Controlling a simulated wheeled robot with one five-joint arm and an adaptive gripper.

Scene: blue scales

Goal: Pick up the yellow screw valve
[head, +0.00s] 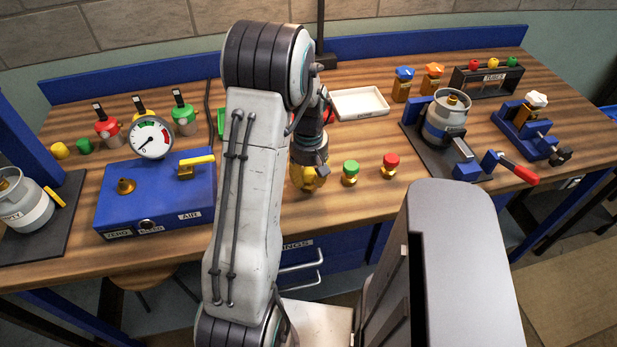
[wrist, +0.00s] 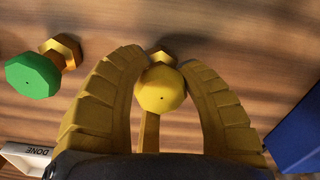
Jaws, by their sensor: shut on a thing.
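The yellow screw valve (wrist: 161,90), with a faceted yellow knob and a brass hex part (wrist: 160,56), is between the two curved fingers of my gripper (wrist: 164,68) in the wrist view. My gripper is shut on it. In the head view my gripper (head: 309,180) is low over the front middle of the wooden table, and my arm hides part of that area. I cannot tell in the head view whether the valve touches the table.
A green screw valve (head: 350,168) and a red one (head: 389,162) stand just right of my gripper. A blue gauge box (head: 155,197) stands left. A white tray (head: 360,103) lies behind. A clamped canister (head: 446,118) is farther right.

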